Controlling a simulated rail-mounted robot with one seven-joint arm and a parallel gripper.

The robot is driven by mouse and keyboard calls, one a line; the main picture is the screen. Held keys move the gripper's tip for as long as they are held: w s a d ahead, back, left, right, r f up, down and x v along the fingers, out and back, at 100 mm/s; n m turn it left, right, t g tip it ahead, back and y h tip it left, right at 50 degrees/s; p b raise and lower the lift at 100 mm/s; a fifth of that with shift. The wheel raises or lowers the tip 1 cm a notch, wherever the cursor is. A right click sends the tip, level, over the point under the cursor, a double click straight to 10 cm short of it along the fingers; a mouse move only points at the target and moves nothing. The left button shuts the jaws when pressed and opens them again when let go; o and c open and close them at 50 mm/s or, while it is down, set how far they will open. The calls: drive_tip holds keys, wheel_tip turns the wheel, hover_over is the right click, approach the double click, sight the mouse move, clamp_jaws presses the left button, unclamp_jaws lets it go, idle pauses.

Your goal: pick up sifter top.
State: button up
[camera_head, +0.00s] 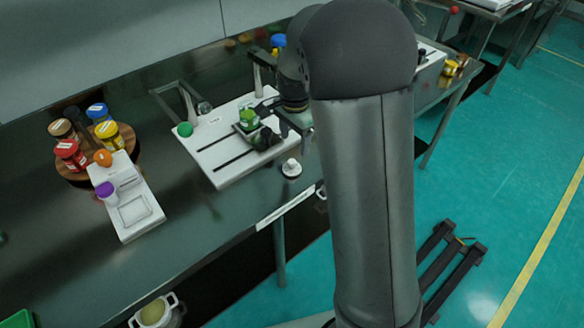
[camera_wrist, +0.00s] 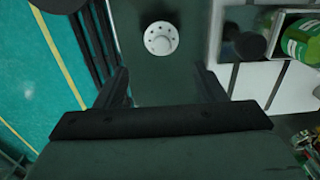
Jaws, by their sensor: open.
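The sifter top appears to be a small white round piece with a ring of dark holes and a raised centre (camera_wrist: 160,38) in the wrist view. In the head view a small white knobbed piece (camera_head: 291,168) sits on the steel table near its front edge, in front of the white sieve machine (camera_head: 228,165). My gripper (camera_wrist: 163,84) is open and empty, its two dark fingers wide apart. In the wrist view the white piece lies beyond the fingertips, roughly centred between them, not touching. My arm hides part of the table in the head view.
A green-labelled jar (camera_wrist: 300,42) stands on the machine, close to my gripper's right side. A scale (camera_head: 130,212) and a round wooden rack of spice jars (camera_head: 125,150) stand to the left. The table between the scale and the machine is mostly clear.

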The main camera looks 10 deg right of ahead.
sight(292, 161)
wheel_tip(292, 161, down, 4)
drive_tip(key=shift+a+f, duration=0.2)
drive_tip(key=shift+f, duration=1.2)
drive_tip(key=shift+a+f, duration=0.15)
drive_tip(key=shift+f, duration=1.2)
drive_tip(key=c, duration=0.8)
